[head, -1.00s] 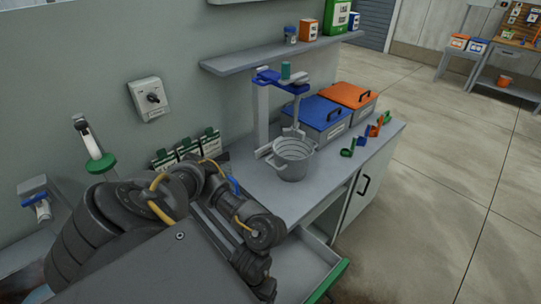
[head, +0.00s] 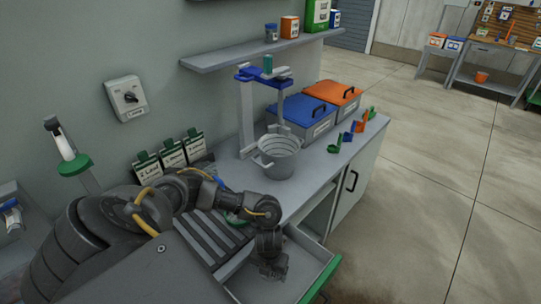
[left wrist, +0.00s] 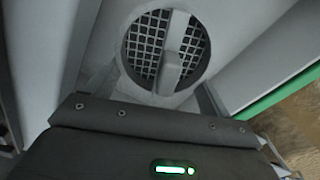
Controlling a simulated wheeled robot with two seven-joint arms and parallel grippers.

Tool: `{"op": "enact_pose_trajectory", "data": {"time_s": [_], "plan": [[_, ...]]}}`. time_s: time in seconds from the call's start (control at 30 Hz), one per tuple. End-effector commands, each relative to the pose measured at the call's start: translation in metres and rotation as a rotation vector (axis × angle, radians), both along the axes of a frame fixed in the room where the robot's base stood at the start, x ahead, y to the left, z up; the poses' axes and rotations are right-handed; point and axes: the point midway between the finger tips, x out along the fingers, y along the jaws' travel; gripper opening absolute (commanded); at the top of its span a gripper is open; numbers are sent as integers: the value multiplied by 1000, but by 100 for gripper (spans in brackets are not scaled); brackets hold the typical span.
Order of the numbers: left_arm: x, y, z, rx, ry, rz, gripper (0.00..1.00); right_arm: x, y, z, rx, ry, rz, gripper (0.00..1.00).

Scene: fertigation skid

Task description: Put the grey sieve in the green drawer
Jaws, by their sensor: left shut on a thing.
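The grey sieve (left wrist: 144,48), a round grid in a pale rim with a bar across it, shows in the left wrist view just ahead of my left gripper. My left gripper (head: 271,268) is shut on it and points down into the drawer. The open drawer (head: 325,279) has a green front edge and a grey inside; its green edge also shows in the left wrist view (left wrist: 280,92). In the head view the gripper and arm largely hide the sieve. I cannot tell whether the sieve touches the drawer floor. My right gripper is not in view.
A grey bucket (head: 279,158) stands on the counter by a blue-topped stand (head: 246,110). Blue (head: 306,113) and orange (head: 334,93) lidded boxes and several small coloured scoops are behind it. A slatted rack (head: 208,236) lies left of the drawer, under my arm.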

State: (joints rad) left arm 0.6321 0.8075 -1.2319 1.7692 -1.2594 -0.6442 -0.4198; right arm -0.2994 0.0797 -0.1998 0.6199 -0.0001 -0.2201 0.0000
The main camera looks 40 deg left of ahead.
Motion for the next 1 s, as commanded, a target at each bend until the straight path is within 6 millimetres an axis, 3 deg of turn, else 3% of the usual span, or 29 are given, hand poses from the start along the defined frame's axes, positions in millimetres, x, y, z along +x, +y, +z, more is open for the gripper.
{"op": "enact_pose_trajectory", "data": {"time_s": [0.23, 0.5, 1.0], "plan": [[6, 2, -7, 1, 0, 1, 36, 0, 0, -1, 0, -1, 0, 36], [8, 2, -39, 0, -1, 2, 36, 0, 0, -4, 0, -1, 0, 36], [8, 2, -47, 1, -2, 0, 36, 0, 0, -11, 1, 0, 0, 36]]}}
